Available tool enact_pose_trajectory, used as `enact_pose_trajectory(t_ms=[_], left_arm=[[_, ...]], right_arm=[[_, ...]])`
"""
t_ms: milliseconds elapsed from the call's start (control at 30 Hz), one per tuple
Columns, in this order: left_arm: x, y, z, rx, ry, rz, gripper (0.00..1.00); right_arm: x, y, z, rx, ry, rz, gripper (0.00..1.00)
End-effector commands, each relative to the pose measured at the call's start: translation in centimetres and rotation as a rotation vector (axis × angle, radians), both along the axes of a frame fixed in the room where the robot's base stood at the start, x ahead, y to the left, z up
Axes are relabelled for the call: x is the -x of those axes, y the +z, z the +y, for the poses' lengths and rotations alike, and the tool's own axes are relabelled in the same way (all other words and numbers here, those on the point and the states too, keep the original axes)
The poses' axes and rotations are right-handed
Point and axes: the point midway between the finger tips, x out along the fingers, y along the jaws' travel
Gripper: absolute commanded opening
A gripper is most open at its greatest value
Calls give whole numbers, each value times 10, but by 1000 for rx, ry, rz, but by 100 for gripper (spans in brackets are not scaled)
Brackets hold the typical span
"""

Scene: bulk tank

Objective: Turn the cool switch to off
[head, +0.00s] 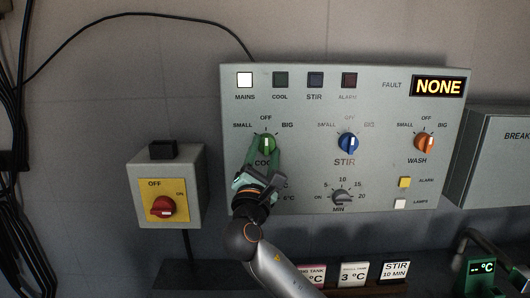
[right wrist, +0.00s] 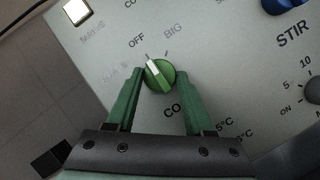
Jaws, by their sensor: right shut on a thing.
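The cool switch is a round green knob (head: 266,143) with a white pointer, on the grey control panel (head: 300,190). Its labels are small, off and big. In the right wrist view the green knob (right wrist: 161,76) has its white pointer turned toward the off mark, and in the head view the pointer stands about upright under off. My right gripper (head: 263,150) is shut on the knob, with one green finger on each side of it; these fingers also show in the right wrist view (right wrist: 160,82). My left gripper is not in view.
The blue stir knob (head: 348,143) and orange wash knob (head: 424,143) are to the right. A grey dial (head: 342,197) is below. A red rotary switch (head: 162,207) is on a box at left. The mains lamp (head: 244,80) is lit; the cool lamp (head: 280,80) is dark.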

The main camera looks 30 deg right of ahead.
Motion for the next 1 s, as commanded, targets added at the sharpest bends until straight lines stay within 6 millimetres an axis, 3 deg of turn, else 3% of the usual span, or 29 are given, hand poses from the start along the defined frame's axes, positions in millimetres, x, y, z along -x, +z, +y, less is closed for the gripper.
enact_pose_trajectory(t_ms=[267, 300, 533, 833, 1000], left_arm=[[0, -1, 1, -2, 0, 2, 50], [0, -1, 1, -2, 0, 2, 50], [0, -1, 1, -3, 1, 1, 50], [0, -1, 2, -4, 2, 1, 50], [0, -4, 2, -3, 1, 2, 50]], right_arm=[[0, 0, 0, -1, 0, -1, 0], [0, 0, 0, -1, 0, -1, 55], [0, 0, 0, 0, 0, 0, 80], [1, -1, 1, 1, 1, 0, 82], [14, -9, 15, -1, 5, 1, 82]])
